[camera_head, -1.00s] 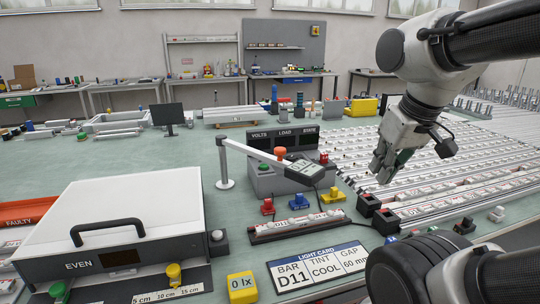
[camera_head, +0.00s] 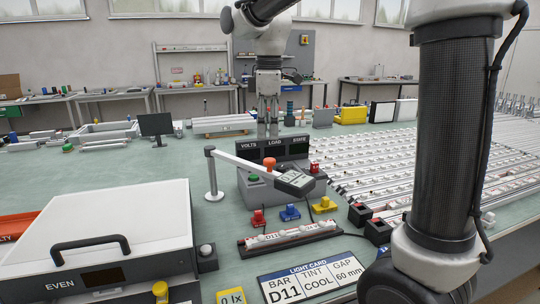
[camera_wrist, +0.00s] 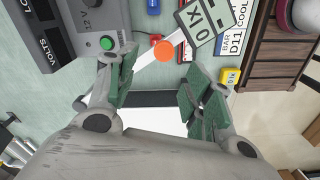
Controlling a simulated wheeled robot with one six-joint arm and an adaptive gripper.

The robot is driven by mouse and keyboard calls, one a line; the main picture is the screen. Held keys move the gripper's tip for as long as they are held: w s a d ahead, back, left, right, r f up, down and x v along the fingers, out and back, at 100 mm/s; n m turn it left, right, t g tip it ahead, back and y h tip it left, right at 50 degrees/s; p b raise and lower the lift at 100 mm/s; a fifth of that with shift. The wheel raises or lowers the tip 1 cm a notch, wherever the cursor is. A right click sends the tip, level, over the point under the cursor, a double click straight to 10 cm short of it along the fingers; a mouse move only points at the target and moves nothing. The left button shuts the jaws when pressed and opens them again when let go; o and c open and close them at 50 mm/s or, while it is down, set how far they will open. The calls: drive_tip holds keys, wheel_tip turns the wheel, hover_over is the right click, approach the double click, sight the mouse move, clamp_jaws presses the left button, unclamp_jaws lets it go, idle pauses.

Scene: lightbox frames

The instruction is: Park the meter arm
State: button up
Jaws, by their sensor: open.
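The meter arm (camera_head: 238,160) is a white bar reaching from a slim grey post (camera_head: 213,178) to a dark meter head (camera_head: 295,181). An orange knob (camera_head: 269,163) stands on the bar near the head. In the wrist view the orange knob (camera_wrist: 163,50) shows beyond the gap between the fingers, with the meter head (camera_wrist: 200,18) beside it reading 0 lx. My gripper (camera_head: 268,120) points down, open and empty, above the meter arm and apart from it. Its green-padded fingers also show in the wrist view (camera_wrist: 162,70).
The grey console (camera_head: 255,195) with a dark VOLTS, LOAD, STATE display stands by the meter arm. A white lightbox (camera_head: 110,230) is at the left. Red, blue and yellow clamps (camera_head: 290,212), a bar stand (camera_head: 290,236) and a light card (camera_head: 312,281) lie in front. Rails fill the right.

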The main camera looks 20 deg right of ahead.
sight(269, 159)
drive_tip(key=shift+s+f+n, duration=0.2)
drive_tip(key=shift+f+n, duration=0.05)
drive_tip(key=shift+n, duration=0.45)
wheel_tip(269, 159, down, 8)
drive_tip(key=shift+d+r, duration=0.1)
drive_tip(key=shift+r, duration=0.15)
clamp_jaws()
